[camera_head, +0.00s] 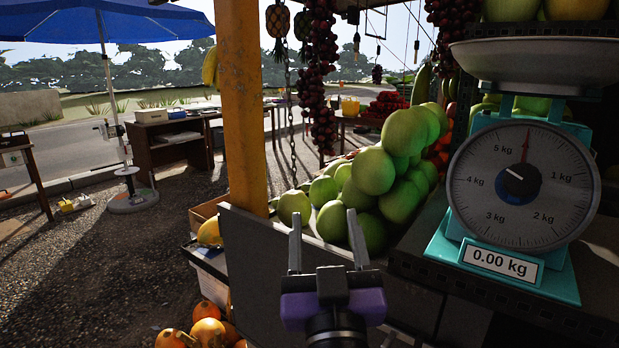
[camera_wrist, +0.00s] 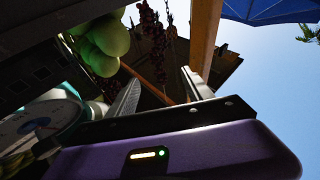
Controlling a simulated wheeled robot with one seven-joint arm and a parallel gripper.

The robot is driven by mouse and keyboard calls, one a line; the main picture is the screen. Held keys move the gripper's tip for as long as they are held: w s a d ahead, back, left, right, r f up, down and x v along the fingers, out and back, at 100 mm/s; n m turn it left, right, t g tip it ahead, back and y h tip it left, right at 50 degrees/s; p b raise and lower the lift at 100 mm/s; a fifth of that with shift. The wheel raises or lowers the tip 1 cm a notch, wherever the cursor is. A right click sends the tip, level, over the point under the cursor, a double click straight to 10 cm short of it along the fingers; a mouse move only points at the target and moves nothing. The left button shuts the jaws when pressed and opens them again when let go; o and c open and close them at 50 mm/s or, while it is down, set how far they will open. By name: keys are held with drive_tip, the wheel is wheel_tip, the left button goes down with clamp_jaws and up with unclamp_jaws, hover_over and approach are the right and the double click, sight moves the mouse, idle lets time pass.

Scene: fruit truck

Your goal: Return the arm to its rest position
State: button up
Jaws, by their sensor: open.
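My gripper (camera_head: 326,243) is open and empty, with its two fingers spread and pointing up in the head view. It is in front of the dark side panel of the fruit stand and below the pile of green fruit. The fingers look apart from the fruit, though the exact gap cannot be told. In the wrist view my gripper (camera_wrist: 160,95) has nothing between its fingers. The wrist view is tilted and looks upward toward the stand and the sky. Most of my arm is hidden below the gripper.
Green fruit (camera_head: 374,171) is piled on the stand. A teal scale (camera_head: 508,245) reading 0.00 kg stands close on the right. An orange post (camera_head: 241,110) rises on the left. Pumpkins (camera_head: 207,333) lie at the lower left. Open gravel (camera_head: 110,270) extends left, past a blue umbrella (camera_head: 105,22).

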drive_tip(key=s+d+f+n+g+y+p, duration=0.2)
drive_tip(key=s+d+f+n+y, duration=0.25)
drive_tip(key=s+f, duration=0.85)
drive_tip(key=s+d+f+m+g+h+p, duration=0.1)
drive_tip(key=s+d+f+m, duration=0.1)
drive_tip(key=s, duration=0.6)
drive_tip(key=s+d+f+m+g+h+p, duration=0.1)
drive_tip(key=s+d+f+m+g+h, duration=0.1)
drive_tip(key=s+d+f, duration=0.3)
drive_tip(key=s+d+f+m+g+h+p, duration=0.1)
drive_tip(key=s+d+f, duration=0.3)
drive_tip(key=s, duration=0.9)
drive_tip(key=shift+d+f+m+g+h, duration=0.15)
drive_tip(key=shift+d+m+g+h, duration=0.45)
drive_tip(key=shift+d, duration=0.55)
